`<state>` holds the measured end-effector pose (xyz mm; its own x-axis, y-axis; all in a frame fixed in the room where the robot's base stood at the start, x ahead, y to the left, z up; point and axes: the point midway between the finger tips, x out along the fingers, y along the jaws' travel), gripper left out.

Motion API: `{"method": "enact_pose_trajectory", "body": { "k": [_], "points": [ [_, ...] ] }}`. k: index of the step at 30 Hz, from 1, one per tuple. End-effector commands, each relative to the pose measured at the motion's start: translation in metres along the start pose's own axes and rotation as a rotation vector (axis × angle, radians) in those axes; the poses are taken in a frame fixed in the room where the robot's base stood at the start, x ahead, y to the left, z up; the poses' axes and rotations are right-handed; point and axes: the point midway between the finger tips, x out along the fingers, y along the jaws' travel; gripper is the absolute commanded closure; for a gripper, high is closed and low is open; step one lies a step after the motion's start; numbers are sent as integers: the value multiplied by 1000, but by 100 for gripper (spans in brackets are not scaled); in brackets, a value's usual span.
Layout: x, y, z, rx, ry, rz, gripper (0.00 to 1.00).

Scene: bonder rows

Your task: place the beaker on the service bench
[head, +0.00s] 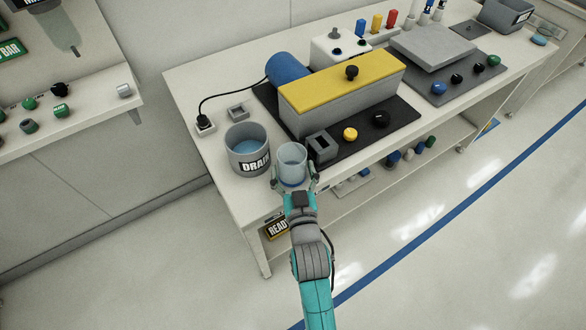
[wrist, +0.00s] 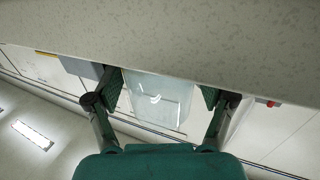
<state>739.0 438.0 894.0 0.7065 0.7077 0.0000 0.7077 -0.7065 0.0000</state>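A clear beaker (head: 292,160) with a bluish bottom is upright at the front left edge of the service bench (head: 190,90). My gripper (head: 293,182) reaches it from the front, one finger on each side. In the wrist view the pale beaker (wrist: 158,98) sits between the two dark finger pads (wrist: 162,92), which appear to be against its sides. A pale speckled slab covers the top of the wrist view and meets the beaker's end. I cannot tell whether the beaker's base touches the bench.
A grey DRAIN bucket (head: 248,150) is just left of the beaker. A small grey square block (head: 322,147) is close on its right, on a black mat with a yellow-topped box (head: 345,80). A READY sign (head: 278,228) is below the bench edge.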

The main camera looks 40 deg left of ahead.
Motion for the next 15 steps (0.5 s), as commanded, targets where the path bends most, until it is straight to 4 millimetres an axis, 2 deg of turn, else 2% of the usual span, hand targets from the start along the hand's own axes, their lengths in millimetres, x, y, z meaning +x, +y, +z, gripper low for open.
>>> {"method": "enact_pose_trajectory", "body": {
  "k": [12,15],
  "points": [
    [0,0,-4,0,1,0,7],
    [-9,0,-2,0,-2,0,7]
  ]
}}
